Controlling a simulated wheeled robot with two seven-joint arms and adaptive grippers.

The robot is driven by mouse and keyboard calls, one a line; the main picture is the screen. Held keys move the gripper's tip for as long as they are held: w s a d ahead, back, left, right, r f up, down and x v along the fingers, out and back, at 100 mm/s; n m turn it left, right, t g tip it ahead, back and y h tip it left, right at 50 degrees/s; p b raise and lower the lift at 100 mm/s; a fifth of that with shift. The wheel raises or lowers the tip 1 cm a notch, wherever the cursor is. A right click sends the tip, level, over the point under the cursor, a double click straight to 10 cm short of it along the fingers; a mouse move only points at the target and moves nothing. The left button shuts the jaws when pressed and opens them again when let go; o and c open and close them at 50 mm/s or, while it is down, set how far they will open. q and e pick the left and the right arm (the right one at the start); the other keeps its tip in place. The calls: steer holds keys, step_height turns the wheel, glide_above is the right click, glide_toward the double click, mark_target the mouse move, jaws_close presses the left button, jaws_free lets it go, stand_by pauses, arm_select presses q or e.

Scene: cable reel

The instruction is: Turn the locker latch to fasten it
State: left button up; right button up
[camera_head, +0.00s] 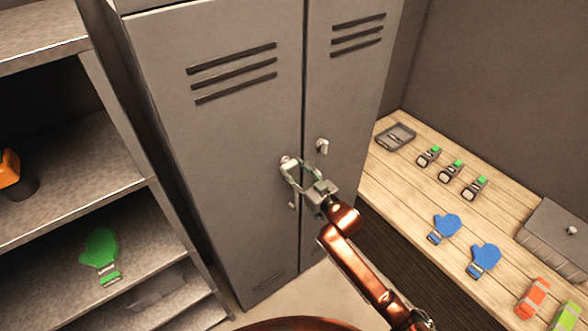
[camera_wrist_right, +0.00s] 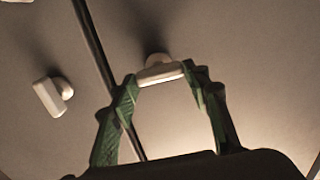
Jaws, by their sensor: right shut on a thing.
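The grey locker (camera_head: 228,130) stands in the middle of the head view with both doors closed. A pale latch (camera_head: 286,160) sits on the left door near the seam, and my right gripper (camera_head: 287,171) is at it. In the right wrist view the latch (camera_wrist_right: 160,73) lies between the green fingertips of my right gripper (camera_wrist_right: 161,82), which are shut on its two ends. The latch bar looks nearly crosswise there, slightly tilted. A second latch (camera_head: 322,146) on the right door stands free; it also shows in the wrist view (camera_wrist_right: 50,97). My left gripper is out of view.
A metal shelf (camera_head: 95,165) at left holds a green glove (camera_head: 101,253) and an orange-topped item (camera_head: 10,172). A wooden bench (camera_head: 408,190) at right carries a tray (camera_head: 396,137), blue gloves (camera_head: 445,228), several small green-topped items and a grey box (camera_head: 556,240).

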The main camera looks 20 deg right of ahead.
steer(key=n+p, duration=0.1)
steer(key=n, duration=0.2)
steer(key=shift+n, duration=0.3)
steer(key=n+p, duration=0.1)
steer(key=n, duration=0.3)
steer(key=shift+a+n, duration=0.15)
steer(key=shift+n, duration=0.15)
steer(key=n, duration=0.4)
steer(key=shift+f+n, duration=0.15)
steer(key=shift+n, duration=0.15)
steer(key=shift+s+n, duration=0.1)
steer(key=shift+n, duration=2.2)
steer(key=shift+f, duration=0.1)
steer(key=o, duration=1.1)
steer(key=shift+o, duration=0.3)
steer(key=shift+s, duration=0.1)
steer(key=v, duration=1.1)
steer(key=shift+s, duration=0.4)
